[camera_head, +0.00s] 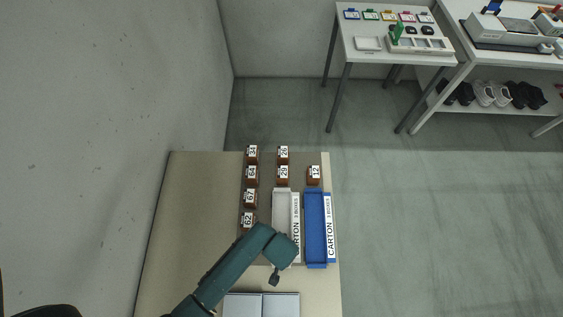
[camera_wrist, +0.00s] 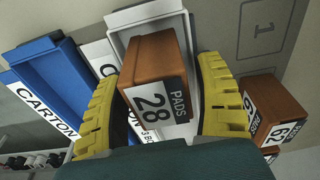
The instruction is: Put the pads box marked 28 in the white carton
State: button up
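The brown pads box marked 28 (camera_wrist: 155,82) sits between the two yellow fingers of my gripper (camera_wrist: 158,105) in the wrist view. The fingers appear to press on both its sides, so my gripper is shut on it. Behind the box is the open white carton (camera_wrist: 118,42), partly covered by it. In the head view the white carton (camera_head: 281,203) stands on the table, its near part hidden under my arm. The box and fingers are hidden by my arm there.
The blue carton (camera_head: 315,225) stands right beside the white one. Several brown boxes (camera_head: 248,219) stand left of and behind the cartons. Grey trays (camera_head: 262,304) lie at the near side. The table's left part (camera_head: 195,210) is clear.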

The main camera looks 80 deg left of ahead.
jog(key=r, duration=0.4)
jog(key=d+r+p, duration=0.1)
jog(key=r, duration=0.7)
jog(key=shift+s+d+r+p, duration=0.15)
jog(key=shift+d+p, duration=0.1)
jog(key=shift+p, duration=0.15)
jog(key=w+d+r+m+t+y, duration=0.25)
jog(key=w+r+m+t, duration=0.65)
jog(key=w+r, duration=1.5)
jog(key=s+d+r+m+t+h, duration=0.1)
jog(key=d+r+t, duration=0.3)
jog(key=r, duration=0.7)
jog(key=s+d+r+m+t+h, duration=0.1)
jog(key=d+r+m+t+h, duration=0.1)
jog(key=d+r, duration=0.5)
jog(key=s+d+r+m+t+h, duration=0.1)
jog(key=d+r+m+t, duration=0.3)
jog(key=r, duration=1.1)
jog(key=d+t, duration=0.1)
jog(key=t, duration=0.2)
jog(key=shift+d+r, duration=0.25)
jog(key=shift+r, duration=0.15)
